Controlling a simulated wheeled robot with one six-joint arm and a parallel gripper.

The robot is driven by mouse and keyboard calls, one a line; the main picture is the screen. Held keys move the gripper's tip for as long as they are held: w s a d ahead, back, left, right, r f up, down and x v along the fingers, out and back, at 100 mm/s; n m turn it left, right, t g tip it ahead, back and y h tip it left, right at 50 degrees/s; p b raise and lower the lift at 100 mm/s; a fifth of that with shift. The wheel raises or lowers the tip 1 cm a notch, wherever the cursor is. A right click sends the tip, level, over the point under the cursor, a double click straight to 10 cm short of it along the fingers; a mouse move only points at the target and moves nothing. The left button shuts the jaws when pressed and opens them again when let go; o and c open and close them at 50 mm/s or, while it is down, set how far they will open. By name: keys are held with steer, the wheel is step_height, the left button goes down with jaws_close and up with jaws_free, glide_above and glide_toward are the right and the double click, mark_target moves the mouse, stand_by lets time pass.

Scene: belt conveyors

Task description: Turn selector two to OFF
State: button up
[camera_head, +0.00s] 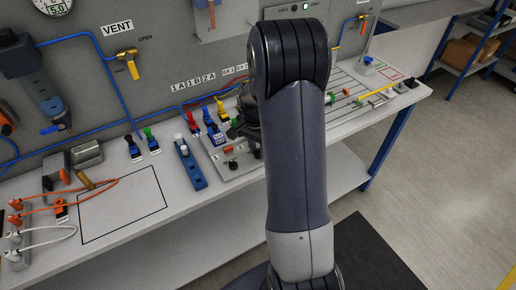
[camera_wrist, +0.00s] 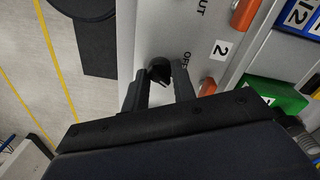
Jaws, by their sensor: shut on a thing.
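Selector two is a black knob (camera_wrist: 159,65) on a light grey panel (camera_wrist: 160,30) in the wrist view, beside a label "2" and the partly covered lettering "OFF". My gripper (camera_wrist: 160,76) is at the knob, with one finger on each side, shut on it. The fingers hide part of the knob, and I cannot tell its exact pointing direction. In the head view my arm hides selector two and most of the gripper. Another black knob (camera_head: 233,166) shows on the panel there.
Orange parts (camera_wrist: 246,14) sit on the panel near the knob. A green block (camera_wrist: 275,95) and blue labelled parts (camera_wrist: 300,14) are close on the right in the wrist view. In the head view, a blue fixture (camera_head: 190,165) and several coloured parts stand left of my arm.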

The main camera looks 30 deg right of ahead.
steer(key=shift+c, duration=1.3)
steer(key=shift+n, duration=0.3)
steer(key=n+b, duration=0.1)
steer(key=n, duration=0.3)
steer(key=shift+n+b, duration=0.3)
steer(key=shift+b, duration=0.05)
steer(key=n+b, duration=0.1)
steer(key=n, duration=0.5)
steer(key=shift+n+t, duration=0.3)
steer(key=shift+n, duration=0.1)
steer(key=shift+h, duration=0.3)
steer(key=o, duration=1)
